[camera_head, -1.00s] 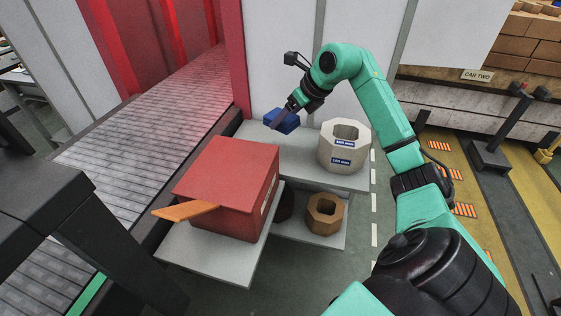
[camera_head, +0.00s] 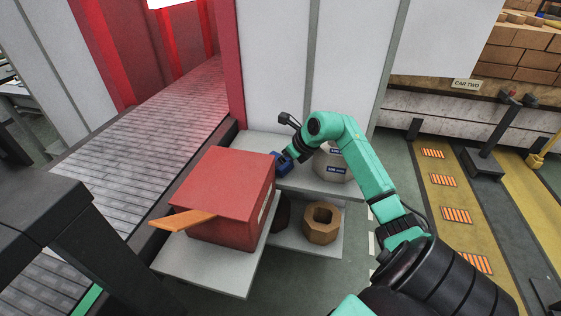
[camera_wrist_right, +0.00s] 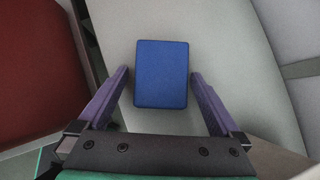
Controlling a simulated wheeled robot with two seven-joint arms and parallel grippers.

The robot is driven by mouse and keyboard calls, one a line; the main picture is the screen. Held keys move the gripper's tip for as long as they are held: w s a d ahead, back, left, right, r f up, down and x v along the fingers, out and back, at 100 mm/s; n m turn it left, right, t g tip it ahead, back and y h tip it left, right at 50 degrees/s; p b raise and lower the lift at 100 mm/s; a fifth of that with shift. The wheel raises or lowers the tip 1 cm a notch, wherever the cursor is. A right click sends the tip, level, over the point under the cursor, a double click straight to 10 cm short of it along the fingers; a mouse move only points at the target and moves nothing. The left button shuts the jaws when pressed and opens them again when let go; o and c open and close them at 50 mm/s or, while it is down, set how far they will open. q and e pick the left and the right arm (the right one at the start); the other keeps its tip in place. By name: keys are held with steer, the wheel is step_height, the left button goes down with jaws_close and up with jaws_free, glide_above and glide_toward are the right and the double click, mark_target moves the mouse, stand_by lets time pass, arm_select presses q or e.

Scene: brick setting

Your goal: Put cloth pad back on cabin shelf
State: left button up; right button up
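The cloth pad, a small blue block-like pad (camera_head: 283,164), is at the right side of the red box, over the upper grey shelf (camera_head: 250,143). My right gripper (camera_head: 289,158) is right at it and partly covers it in the head view. In the right wrist view the pad (camera_wrist_right: 161,73) lies between the two purple fingers of my right gripper (camera_wrist_right: 160,74). The fingers are apart, with a narrow gap on each side of the pad. I cannot tell if the pad's underside touches the shelf. My left gripper is not in view.
A red box (camera_head: 222,195) with an orange flap stands close left of the pad. A pale octagonal block (camera_head: 333,170) stands to the right, partly behind my arm. A brown octagonal block (camera_head: 322,222) sits on a lower shelf. White panels (camera_head: 275,60) rise behind.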

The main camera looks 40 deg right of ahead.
steer(key=shift+r, duration=0.25)
steer(key=b+v, duration=0.1)
steer(key=v, duration=1.1)
steer(key=shift+f, duration=0.1)
